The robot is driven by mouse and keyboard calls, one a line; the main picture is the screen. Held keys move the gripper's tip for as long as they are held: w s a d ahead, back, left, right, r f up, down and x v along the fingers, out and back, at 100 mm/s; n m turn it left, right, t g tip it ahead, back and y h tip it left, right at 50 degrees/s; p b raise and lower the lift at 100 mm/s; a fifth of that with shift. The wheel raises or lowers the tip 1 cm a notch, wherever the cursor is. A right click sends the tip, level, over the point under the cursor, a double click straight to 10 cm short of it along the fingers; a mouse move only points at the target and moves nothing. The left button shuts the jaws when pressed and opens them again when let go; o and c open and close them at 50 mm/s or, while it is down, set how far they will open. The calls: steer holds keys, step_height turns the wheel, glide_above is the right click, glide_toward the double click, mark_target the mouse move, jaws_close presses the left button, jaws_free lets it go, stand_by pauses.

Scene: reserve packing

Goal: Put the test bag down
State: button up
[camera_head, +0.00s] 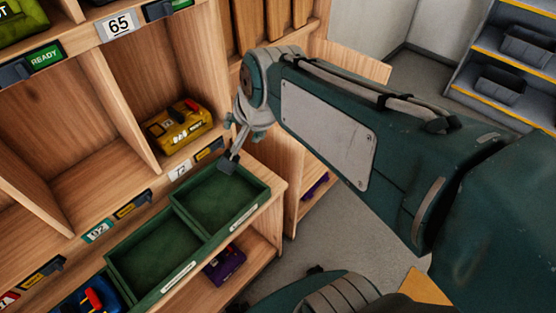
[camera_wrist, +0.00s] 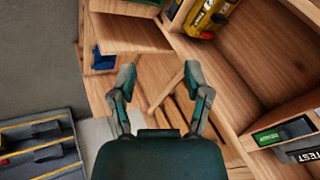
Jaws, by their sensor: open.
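My gripper (camera_head: 231,158) is over the far compartment of a green two-part tray (camera_head: 203,232), near its back edge. In the wrist view my gripper (camera_wrist: 159,82) has its two fingers spread apart with nothing between them. Both tray compartments look empty. A yellow bag (camera_head: 180,126) with a red part sits in the cubby behind the tray, apart from my gripper; it also shows at the top of the wrist view (camera_wrist: 207,16). Lettering reading TEST is on a dark piece (camera_wrist: 303,156) at the wrist view's lower right. I cannot tell which bag is the test bag.
A blue bag (camera_head: 88,297) is at lower left, a purple bag (camera_head: 224,265) below the tray. Grey racks (camera_head: 512,60) stand far right beyond open floor.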

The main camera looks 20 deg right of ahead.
steer(key=s+d+f+n+h, duration=0.1)
steer(key=s+d+f+n, duration=0.1)
steer(key=s+n, duration=0.6)
steer(key=s+d, duration=0.1)
steer(key=s, duration=0.1)
steer(key=shift+s, duration=0.3)
